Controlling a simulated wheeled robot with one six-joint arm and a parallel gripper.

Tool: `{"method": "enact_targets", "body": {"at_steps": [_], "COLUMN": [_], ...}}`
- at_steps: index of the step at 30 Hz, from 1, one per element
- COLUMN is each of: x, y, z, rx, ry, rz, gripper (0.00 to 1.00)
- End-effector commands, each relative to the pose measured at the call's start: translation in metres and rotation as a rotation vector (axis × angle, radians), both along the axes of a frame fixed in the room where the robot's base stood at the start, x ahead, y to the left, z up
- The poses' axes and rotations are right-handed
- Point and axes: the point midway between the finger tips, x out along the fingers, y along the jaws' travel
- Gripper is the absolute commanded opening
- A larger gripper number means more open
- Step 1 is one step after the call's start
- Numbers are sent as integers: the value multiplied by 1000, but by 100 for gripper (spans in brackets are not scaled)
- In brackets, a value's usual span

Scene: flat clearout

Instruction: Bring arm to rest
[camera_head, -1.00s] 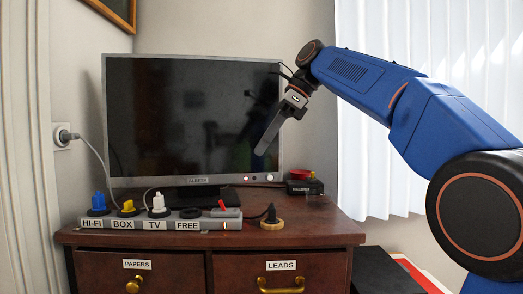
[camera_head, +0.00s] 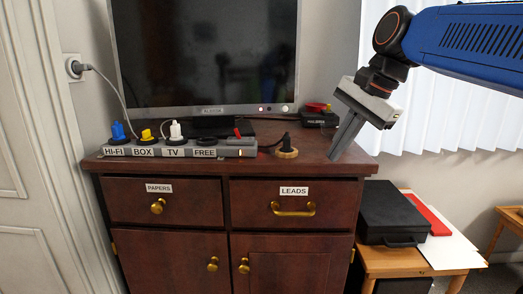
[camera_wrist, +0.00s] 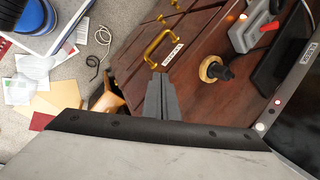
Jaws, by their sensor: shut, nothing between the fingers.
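My gripper (camera_head: 346,138) is at the right of the head view, shut and empty, fingers pointing down and slightly left. Its fingertips appear in front of or above the right end of the dark wooden cabinet (camera_head: 190,261); I cannot tell the exact gap. In the wrist view the closed grey fingers (camera_wrist: 160,98) show above the cabinet top. My blue arm reaches in from the upper right.
A screen (camera_head: 205,55) stands on the cabinet behind a labelled power strip (camera_head: 240,150) with several plugs. A black plug sits in a wooden ring (camera_head: 287,152). At right, a low table (camera_head: 415,262) holds a black case (camera_head: 392,212) and a red folder (camera_head: 429,219).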

Motion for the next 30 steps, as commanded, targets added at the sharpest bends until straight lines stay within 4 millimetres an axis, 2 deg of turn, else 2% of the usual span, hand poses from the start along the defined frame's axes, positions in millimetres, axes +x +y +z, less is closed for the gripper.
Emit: {"method": "enact_targets", "body": {"at_steps": [1,9,18,21,24,30], "x": [-15,-80,-153,-169,-179,-183], "y": [-10,-59,-103,-111,-116,-118], "z": [-17,-113,-227,-254,-270,-278], "rx": [-34,-259,-510,-567,-602,-619], "ry": [-27,-171,-266,-281,-289,-293], "rz": [39,321,662,748,803,829], "gripper": [0,0,0,0,0,0]}}
